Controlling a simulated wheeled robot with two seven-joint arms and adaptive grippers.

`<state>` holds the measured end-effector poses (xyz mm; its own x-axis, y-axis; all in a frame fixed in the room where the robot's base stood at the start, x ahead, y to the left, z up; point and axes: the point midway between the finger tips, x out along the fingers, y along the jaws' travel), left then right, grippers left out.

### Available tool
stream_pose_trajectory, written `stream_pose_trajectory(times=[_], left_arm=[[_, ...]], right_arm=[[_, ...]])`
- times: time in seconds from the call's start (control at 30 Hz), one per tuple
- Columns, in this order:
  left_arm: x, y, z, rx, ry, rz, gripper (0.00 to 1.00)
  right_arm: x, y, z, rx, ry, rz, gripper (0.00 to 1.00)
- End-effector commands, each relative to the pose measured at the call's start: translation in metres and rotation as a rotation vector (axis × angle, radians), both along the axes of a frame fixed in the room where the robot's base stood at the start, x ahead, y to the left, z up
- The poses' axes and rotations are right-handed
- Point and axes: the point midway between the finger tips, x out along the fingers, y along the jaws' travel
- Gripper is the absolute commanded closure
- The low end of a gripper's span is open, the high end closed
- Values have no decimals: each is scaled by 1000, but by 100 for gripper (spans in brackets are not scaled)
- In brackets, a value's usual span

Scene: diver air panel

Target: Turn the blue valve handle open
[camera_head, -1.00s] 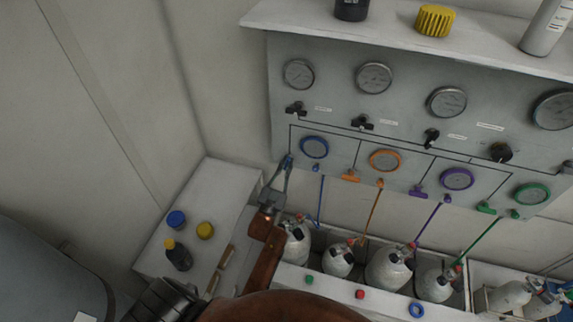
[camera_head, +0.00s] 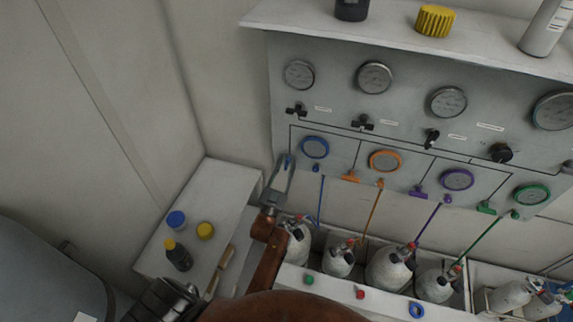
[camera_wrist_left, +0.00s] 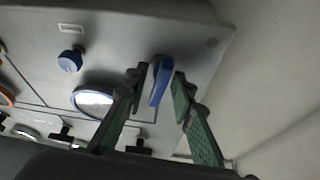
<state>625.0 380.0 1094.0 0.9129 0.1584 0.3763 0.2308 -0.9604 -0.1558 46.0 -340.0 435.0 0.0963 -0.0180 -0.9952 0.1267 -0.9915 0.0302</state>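The blue valve handle (camera_head: 288,161) is at the lower left corner of the grey panel, left of the blue-rimmed gauge. In the left wrist view the blue handle (camera_wrist_left: 160,82) is a narrow lever between my two fingertips. My left gripper (camera_head: 281,168) reaches up to it from below, and its fingers also show in the left wrist view (camera_wrist_left: 160,75). The fingers are apart, one on each side of the handle. The left finger in that view is very close to the handle; whether it touches I cannot tell. My right gripper is not in view.
The panel (camera_head: 400,110) has several gauges and black knobs. Orange (camera_head: 350,176), purple (camera_head: 417,192) and green handles sit to the right. Grey cylinders (camera_head: 388,268) stand in a trough below.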

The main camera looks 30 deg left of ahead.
Motion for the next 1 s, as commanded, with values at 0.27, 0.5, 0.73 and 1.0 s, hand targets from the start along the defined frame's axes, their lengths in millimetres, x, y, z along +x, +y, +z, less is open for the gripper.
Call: stream_pose_trajectory(times=[0.27, 0.5, 0.73, 1.0], left_arm=[[0, 0, 1, 1, -2, 0, 74], [0, 0, 27, 2, -5, 0, 74], [0, 0, 71, 2, -5, 0, 74], [0, 0, 99, 1, -2, 0, 74]], right_arm=[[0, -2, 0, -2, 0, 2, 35], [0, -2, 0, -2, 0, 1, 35], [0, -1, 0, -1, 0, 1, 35], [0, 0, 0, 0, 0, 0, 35]])
